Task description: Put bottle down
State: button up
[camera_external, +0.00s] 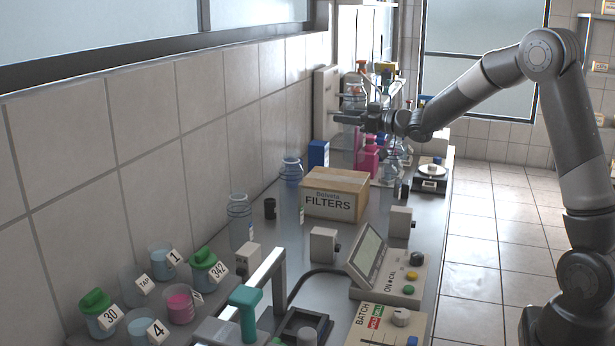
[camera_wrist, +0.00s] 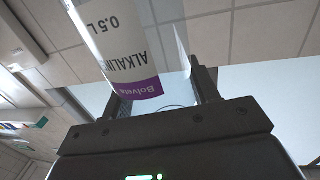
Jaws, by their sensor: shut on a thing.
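My gripper (camera_external: 345,117) is at the far end of the bench, raised above the bench top, with its fingers pointing left toward the tiled wall. In the wrist view a bottle (camera_wrist: 125,45) with a white label reading "0.5 L" and "ALKALIN", and a purple "Bolveta" band, is between the two fingers (camera_wrist: 165,88). The gripper is shut on it. Its far end is cut off by the picture edge. In the external view a clear bottle (camera_external: 353,97) shows at the fingers; its lower part is hard to make out behind the gripper.
A blue box (camera_external: 318,154), a "FILTERS" carton (camera_external: 334,194) and a small scale (camera_external: 430,176) are nearby. Numbered beakers and control boxes fill the near bench (camera_external: 270,232).

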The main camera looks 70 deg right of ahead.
jog(key=w+d+r, duration=0.2)
jog(key=w+r, duration=0.1)
jog(key=w, duration=0.2)
notch_tip(320, 180, down, 10)
jog(key=shift+w+a+r, duration=0.15)
jog(key=shift+w+a, duration=0.05)
jog(key=shift+w, duration=0.05)
jog(key=o, duration=1)
jog(key=shift+s+a+r, duration=0.1)
jog(key=shift+s+r, duration=0.4)
jog(key=shift+r, duration=0.7)
jog(key=shift+s+a+r, duration=0.1)
jog(key=shift+s+r, duration=0.4)
jog(key=shift+r, duration=0.65)
jog(key=shift+s+r, duration=0.5)
jog(key=shift+r, duration=0.7)
